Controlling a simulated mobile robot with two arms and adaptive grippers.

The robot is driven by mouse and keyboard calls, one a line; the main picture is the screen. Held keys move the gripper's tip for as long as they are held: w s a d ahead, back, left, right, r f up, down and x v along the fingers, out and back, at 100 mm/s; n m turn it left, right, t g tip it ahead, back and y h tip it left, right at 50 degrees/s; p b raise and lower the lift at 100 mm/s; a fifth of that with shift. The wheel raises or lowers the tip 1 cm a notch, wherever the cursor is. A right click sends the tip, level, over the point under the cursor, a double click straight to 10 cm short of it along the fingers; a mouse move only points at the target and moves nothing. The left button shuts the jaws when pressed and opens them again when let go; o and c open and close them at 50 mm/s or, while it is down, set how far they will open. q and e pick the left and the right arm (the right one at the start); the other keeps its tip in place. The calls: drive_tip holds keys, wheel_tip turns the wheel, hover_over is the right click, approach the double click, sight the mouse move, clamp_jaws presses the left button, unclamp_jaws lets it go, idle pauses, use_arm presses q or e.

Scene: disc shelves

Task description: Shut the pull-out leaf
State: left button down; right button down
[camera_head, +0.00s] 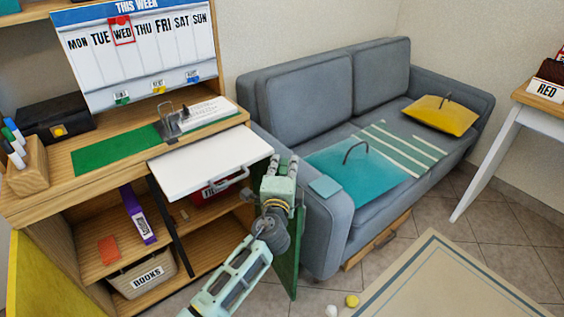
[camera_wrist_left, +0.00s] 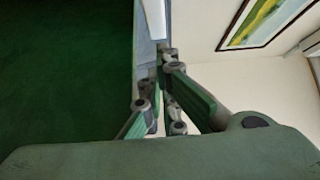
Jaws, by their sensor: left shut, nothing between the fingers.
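The pull-out leaf (camera_head: 205,160) is a white board that sticks out from the front of the wooden desk unit, under its top. A pale bar handle (camera_head: 222,184) runs along its front edge. My left gripper (camera_head: 283,164) is just right of the leaf's front right corner, close to the handle's right end. I cannot tell whether it touches the leaf. In the left wrist view the left fingers (camera_wrist_left: 168,56) are together, with nothing between them. The leaf cannot be made out in that view. My right gripper is not in view.
A dark green panel (camera_head: 287,255) hangs upright behind my left gripper; a dark green surface (camera_wrist_left: 65,70) fills the wrist view's left. A grey sofa (camera_head: 325,225) stands close on the right. A books basket (camera_head: 143,279) sits on the shelf below. Small balls (camera_head: 352,300) lie on the floor.

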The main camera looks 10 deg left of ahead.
sight(249, 132)
use_arm(q)
drive_tip(key=shift+w+a, duration=0.3)
drive_tip(key=shift+a, duration=0.1)
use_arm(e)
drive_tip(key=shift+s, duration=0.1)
